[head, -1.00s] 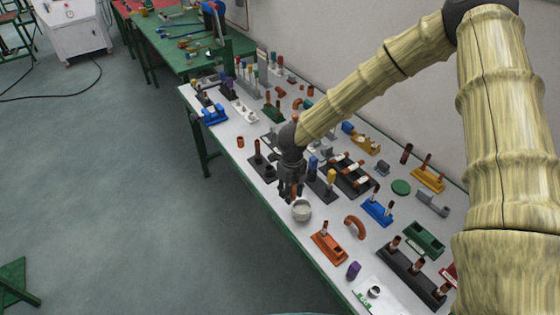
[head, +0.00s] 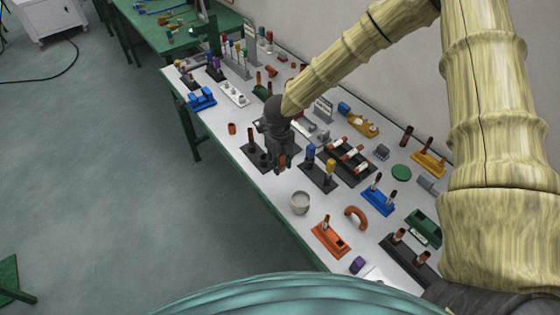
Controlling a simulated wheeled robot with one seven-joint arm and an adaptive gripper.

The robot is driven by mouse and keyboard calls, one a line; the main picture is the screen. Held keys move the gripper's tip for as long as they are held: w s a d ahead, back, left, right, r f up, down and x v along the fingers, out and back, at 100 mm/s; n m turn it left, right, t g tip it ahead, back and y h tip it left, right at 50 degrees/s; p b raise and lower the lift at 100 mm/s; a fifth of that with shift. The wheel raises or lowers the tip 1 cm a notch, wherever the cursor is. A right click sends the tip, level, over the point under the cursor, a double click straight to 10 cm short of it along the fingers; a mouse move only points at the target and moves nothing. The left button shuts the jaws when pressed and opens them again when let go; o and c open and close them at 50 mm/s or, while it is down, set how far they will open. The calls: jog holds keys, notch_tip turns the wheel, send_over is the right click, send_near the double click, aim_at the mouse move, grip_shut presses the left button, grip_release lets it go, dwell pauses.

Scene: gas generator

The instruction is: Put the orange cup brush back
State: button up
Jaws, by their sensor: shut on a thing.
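My gripper (head: 281,167) is dark and points down over the white table. It is shut on a small orange-brown piece (head: 282,161), which shows between the fingertips. Most of this piece is hidden by the fingers, so I cannot make out whether it has the shape of a cup brush. The gripper is behind and left of a pale grey cup (head: 300,203), apart from it.
A black stand (head: 250,156) is just left of my gripper. A dark stand (head: 318,181) with blue and yellow pieces is to its right. An orange arch (head: 357,217) and a blue stand (head: 378,204) are further right. Bare table shows left of the cup.

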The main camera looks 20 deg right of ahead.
aim_at(280, 185)
jog(key=shift+s+f+b, duration=0.15)
jog(key=shift+f+b, duration=0.95)
jog(key=shift+f, duration=1.05)
jog(key=shift+p, duration=0.4)
jog(key=shift+f+b, duration=1.4)
jog(key=shift+f, duration=1.3)
jog(key=o, duration=0.9)
jog(key=shift+o, duration=0.2)
jog(key=shift+r, duration=0.1)
